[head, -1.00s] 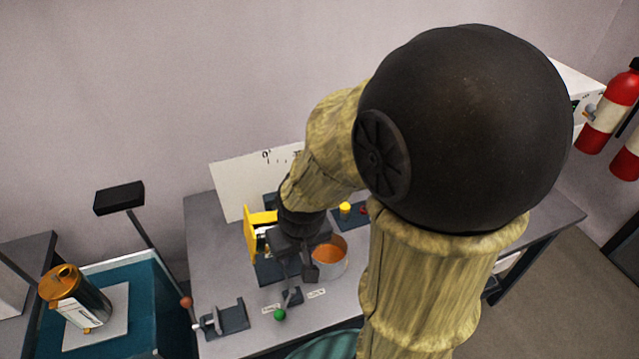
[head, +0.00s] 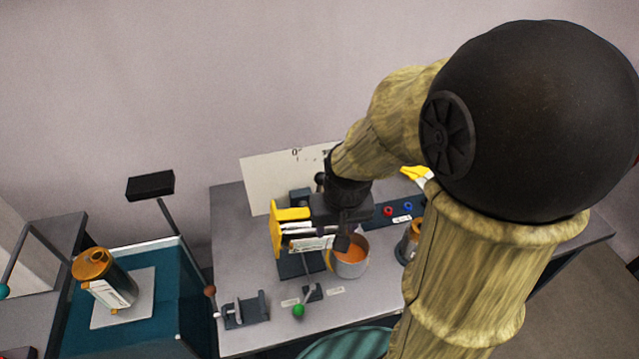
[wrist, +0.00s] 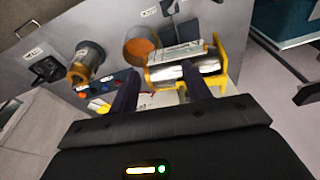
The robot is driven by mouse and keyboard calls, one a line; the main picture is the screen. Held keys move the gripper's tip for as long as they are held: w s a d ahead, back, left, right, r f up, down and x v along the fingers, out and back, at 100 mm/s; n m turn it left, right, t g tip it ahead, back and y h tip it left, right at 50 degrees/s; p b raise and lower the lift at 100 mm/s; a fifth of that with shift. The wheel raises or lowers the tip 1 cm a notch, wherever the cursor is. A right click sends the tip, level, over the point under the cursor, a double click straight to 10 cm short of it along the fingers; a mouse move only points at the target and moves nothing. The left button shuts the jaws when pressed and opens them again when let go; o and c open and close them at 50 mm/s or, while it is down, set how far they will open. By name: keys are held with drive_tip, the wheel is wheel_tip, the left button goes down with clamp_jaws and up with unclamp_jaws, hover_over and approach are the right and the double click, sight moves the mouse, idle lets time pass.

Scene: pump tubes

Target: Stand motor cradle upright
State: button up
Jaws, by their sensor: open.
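The motor cradle, a yellow frame (head: 290,214) around a pale cylinder with a printed label, is on the grey bench just left of my gripper (head: 333,240) in the head view. In the wrist view the yellow cradle (wrist: 214,76) lies beyond my fingertips, with its pale cylinder (wrist: 190,68) running sideways. My gripper (wrist: 158,70) is open, with nothing between its fingers. The right finger overlaps the cradle's near side in that view, and I cannot tell whether it touches. My wrist hides part of the cradle in the head view.
An orange-filled cup (head: 349,262) stands close to the cradle. A copper-topped cylinder (wrist: 84,64) stands farther along the bench, near red and blue knobs (wrist: 118,84). A clamp-like fixture (head: 246,310) and a green-knobbed lever (head: 299,310) are at the front.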

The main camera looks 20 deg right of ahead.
sight(319, 190)
drive_tip(key=w+d+r+m+p, duration=0.1)
drive_tip(key=w+r+p, duration=0.3)
drive_tip(key=r, duration=0.4)
drive_tip(key=w+r+m+g+y+p, duration=0.1)
drive_tip(key=w+r+m+p, duration=0.3)
drive_tip(key=w+r, duration=0.2)
wheel_tip(319, 190, up, 2)
drive_tip(key=shift+w+d+r+g, duration=0.15)
drive_tip(key=shift+d+g, duration=0.15)
drive_tip(key=shift+d, duration=0.05)
drive_tip(key=f+p, duration=0.1)
drive_tip(key=f, duration=0.4)
drive_tip(key=w+a+f+p, duration=0.1)
drive_tip(key=f, duration=0.5)
drive_tip(key=a+f+p, duration=0.1)
drive_tip(key=f, duration=0.5)
drive_tip(key=shift+w+f, duration=0.15)
drive_tip(key=shift+w, duration=0.1)
drive_tip(key=shift+c, duration=0.5)
clamp_jaws()
